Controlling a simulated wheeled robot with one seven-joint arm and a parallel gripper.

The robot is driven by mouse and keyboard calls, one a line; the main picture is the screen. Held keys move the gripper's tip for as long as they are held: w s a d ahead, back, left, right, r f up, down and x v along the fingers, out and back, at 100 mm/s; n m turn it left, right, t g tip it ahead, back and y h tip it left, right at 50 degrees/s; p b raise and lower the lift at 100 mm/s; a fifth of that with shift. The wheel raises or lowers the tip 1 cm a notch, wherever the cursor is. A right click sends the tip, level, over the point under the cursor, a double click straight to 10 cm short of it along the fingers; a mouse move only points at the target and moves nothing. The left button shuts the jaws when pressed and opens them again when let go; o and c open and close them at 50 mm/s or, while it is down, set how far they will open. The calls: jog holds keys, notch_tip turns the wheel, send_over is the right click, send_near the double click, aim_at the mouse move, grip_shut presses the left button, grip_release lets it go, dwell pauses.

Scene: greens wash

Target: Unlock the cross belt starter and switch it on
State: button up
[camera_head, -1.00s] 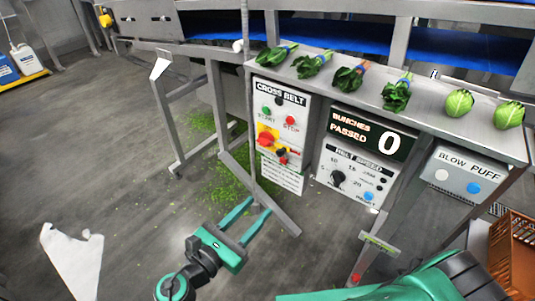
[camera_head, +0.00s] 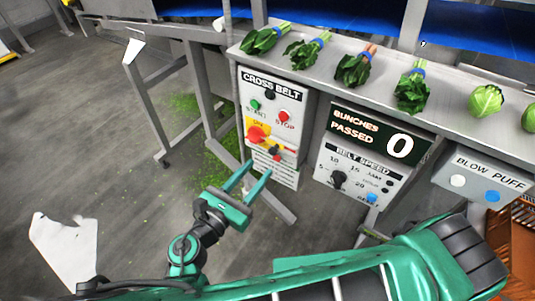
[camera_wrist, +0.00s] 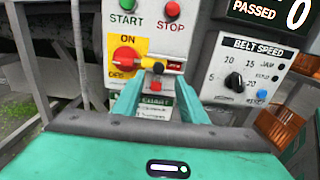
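The cross belt starter box (camera_head: 294,110) has a green START button (camera_head: 255,104), a red STOP button (camera_head: 283,117) and a red rotary switch (camera_head: 256,134) on a yellow plate. In the wrist view the red switch (camera_wrist: 124,58) sits left of centre, with ON above it. A yellow, black and red lock-like piece (camera_wrist: 172,67) lies just right of the switch; its exact fastening is unclear. My gripper (camera_head: 258,170) is in front of the box's lower part, fingers apart and empty. The fingers (camera_wrist: 158,88) point at the panel just below the lock piece.
A BELT SPEED panel (camera_head: 358,180) and a counter reading 0 (camera_head: 382,134) are right of the starter. Leafy bunches (camera_head: 411,92) lie on the shelf above. A slanted metal leg (camera_head: 268,204) stands close to my gripper.

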aim_at(271, 153)
jog(key=x, duration=0.6)
jog(key=shift+w+d, duration=0.1)
jog(key=shift+w, duration=0.25)
jog(key=shift+c, duration=0.3)
grip_shut()
